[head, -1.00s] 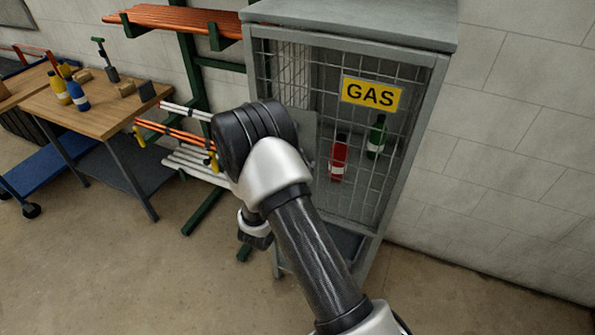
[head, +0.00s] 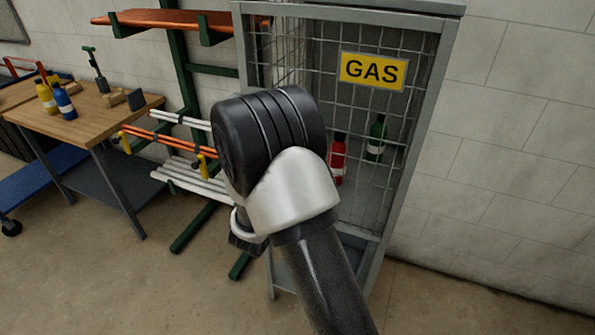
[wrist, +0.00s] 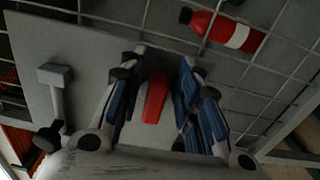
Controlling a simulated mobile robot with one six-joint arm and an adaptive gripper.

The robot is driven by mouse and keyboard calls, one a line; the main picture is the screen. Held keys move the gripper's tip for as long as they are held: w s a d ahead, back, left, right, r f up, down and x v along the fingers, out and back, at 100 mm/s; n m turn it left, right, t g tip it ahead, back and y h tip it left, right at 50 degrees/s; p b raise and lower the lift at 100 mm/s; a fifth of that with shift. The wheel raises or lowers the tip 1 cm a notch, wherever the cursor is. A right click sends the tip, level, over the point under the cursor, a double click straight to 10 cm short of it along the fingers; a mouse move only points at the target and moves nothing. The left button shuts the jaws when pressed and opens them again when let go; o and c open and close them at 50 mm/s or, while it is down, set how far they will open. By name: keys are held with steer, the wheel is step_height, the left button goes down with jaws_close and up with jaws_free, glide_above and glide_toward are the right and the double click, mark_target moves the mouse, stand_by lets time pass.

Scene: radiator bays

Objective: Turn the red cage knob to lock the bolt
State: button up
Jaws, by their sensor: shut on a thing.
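The red cage knob (wrist: 155,98) shows in the wrist view as an upright red bar in front of a grey plate (wrist: 85,50). My gripper (wrist: 158,72) is shut on the knob, with a blue-padded finger on either side of it. In the head view my arm hides the gripper and the knob. The gas cage (head: 415,130) stands upright with its mesh front and yellow GAS sign (head: 373,71). I cannot make out the bolt's position.
A grey lever with a black ball end (wrist: 54,100) is left of my gripper in the wrist view. Red (head: 338,155) and green (head: 376,138) bottles stand behind the mesh. A pipe rack (head: 190,75) and wooden bench (head: 85,115) are to the left.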

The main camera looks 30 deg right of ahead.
steer(key=shift+m, duration=0.3)
stand_by(0.4)
steer(key=o, duration=0.7)
steer(key=v, duration=1.2)
steer(key=shift+s+d, duration=0.1)
